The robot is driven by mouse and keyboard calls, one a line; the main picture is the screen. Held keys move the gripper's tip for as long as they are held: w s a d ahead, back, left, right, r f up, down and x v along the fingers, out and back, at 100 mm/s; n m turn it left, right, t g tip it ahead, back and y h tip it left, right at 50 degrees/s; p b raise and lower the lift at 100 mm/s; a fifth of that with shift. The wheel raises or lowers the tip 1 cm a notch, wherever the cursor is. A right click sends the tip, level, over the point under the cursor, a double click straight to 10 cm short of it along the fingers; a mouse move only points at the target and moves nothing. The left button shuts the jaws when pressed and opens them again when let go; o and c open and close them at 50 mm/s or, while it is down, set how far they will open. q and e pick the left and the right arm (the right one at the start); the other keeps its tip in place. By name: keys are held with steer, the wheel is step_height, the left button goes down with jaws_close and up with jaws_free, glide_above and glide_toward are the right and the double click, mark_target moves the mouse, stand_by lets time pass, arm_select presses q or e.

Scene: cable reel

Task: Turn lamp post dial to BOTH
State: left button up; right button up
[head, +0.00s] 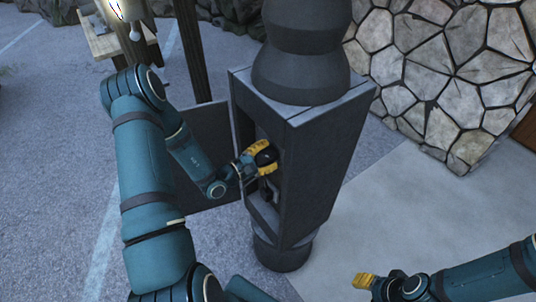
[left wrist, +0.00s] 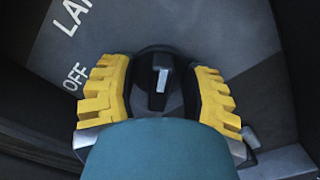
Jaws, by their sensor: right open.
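The lamp post (head: 318,150) is a dark grey box-shaped housing with a rounded column above and an open compartment on its left face. Inside, the black dial (left wrist: 160,70) has a light pointer mark and sits on a grey panel. "OFF" and part of a word starting "LA" show to its left; no BOTH label is visible. My left gripper (head: 261,158) reaches into the compartment. In the left wrist view its yellow fingers (left wrist: 160,92) are spread on either side of the dial; whether they touch it I cannot tell. My right gripper (head: 366,282) is open, low at the right.
The compartment door (head: 207,150) hangs open to the left of the post. A stone wall (head: 450,75) stands behind at the right. Pale paving (head: 420,215) to the right of the post is clear. A wooden post (head: 190,50) stands behind left.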

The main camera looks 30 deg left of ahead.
arm_select(q)
steer(key=shift+s, duration=0.1)
steer(key=v, duration=1.2)
steer(key=s+d+f+m+g+h, duration=0.25)
steer(key=d+g+h, duration=0.3)
steer(key=d, duration=0.55)
steer(key=s+d+f+m+g+y, duration=0.3)
steer(key=s+d+f+m+g, duration=0.4)
steer(key=s+d+m+g, duration=0.55)
steer(key=w+d+f+m+t+y, duration=0.2)
steer(key=w+d+m+t+y, duration=0.1)
steer(key=w, duration=0.6)
steer(key=shift+m+y, duration=0.8)
steer(key=shift+y, duration=0.45)
